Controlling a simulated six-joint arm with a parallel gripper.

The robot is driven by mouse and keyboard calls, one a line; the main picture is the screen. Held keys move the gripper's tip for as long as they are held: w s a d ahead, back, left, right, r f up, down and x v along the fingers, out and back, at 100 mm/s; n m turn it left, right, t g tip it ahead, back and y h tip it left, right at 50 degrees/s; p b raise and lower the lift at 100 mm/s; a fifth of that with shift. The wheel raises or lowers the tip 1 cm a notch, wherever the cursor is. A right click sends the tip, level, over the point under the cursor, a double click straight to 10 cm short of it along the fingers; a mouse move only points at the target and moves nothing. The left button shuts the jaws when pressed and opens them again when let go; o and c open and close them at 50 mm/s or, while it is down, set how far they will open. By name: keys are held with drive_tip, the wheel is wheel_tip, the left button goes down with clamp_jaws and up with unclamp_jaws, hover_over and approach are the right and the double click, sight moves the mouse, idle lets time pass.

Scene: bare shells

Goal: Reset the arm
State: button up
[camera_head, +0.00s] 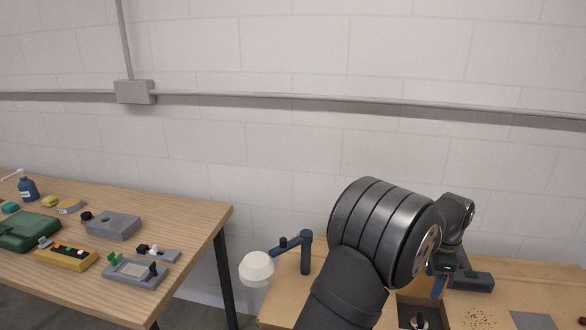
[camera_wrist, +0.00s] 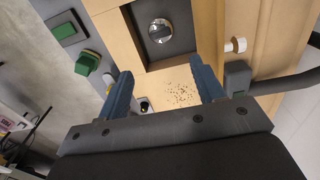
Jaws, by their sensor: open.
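My gripper (camera_wrist: 164,88) is open in the wrist view, its two blue fingers apart with nothing between the tips. It hangs above a light wooden surface with scattered dark specks (camera_wrist: 180,94). In the head view my arm reaches over the right-hand wooden table (camera_head: 277,316). There one blue finger of my gripper (camera_head: 438,287) shows below the wrist; the rest is hidden by my arm.
A dark square recess (camera_wrist: 184,45) holds a round metallic thing (camera_wrist: 160,31). A white-shaded lamp (camera_head: 257,267) on a blue post stands left of my arm. A grey plate (camera_head: 533,321) lies at right. The left table (camera_head: 190,212) carries a green case (camera_head: 28,231) and several small devices.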

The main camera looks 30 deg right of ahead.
sight(420, 317)
wheel_tip(420, 317, down, 15)
drive_tip(key=shift+r, duration=0.15)
idle(0.4)
